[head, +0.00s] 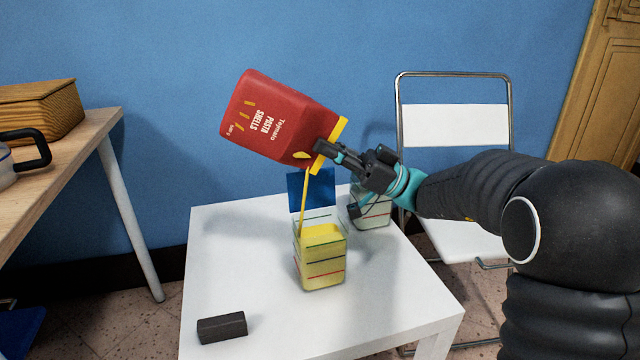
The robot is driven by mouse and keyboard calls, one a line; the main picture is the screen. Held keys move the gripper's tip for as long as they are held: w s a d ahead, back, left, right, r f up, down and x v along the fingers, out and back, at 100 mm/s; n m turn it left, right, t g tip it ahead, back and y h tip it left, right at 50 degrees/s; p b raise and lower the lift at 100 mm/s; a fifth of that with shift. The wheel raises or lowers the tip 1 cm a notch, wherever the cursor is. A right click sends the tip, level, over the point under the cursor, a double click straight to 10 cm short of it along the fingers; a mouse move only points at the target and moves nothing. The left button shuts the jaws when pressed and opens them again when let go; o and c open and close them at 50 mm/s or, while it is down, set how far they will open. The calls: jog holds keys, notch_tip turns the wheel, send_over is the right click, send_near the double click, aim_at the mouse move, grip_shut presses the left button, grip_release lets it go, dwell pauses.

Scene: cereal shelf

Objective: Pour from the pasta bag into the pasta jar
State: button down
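The red pasta bag (270,118), labelled "Pasta Shells", is in the air above the white table, tilted so its yellow-edged end points down to the right. My gripper (322,152) is shut on the bag near that yellow end. A thin yellow stream (304,200) runs from the bag's low corner down into the clear pasta jar (322,282). The jar stands upright on the table, with coloured level lines and yellow contents up to near its upper part. The gripper's far finger is hidden by the bag.
A second clear container (374,210) with pale contents stands behind, partly hidden by my arm. A blue panel (310,190) is behind the jar. A dark block (221,327) lies at the front left of the white table (225,255). A folding chair (455,125) stands behind right.

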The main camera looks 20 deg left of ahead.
jog(key=shift+d+r+g+y, duration=0.1)
jog(key=shift+r+g+y, duration=0.2)
jog(key=shift+r+y, duration=0.45)
dwell(3.4)
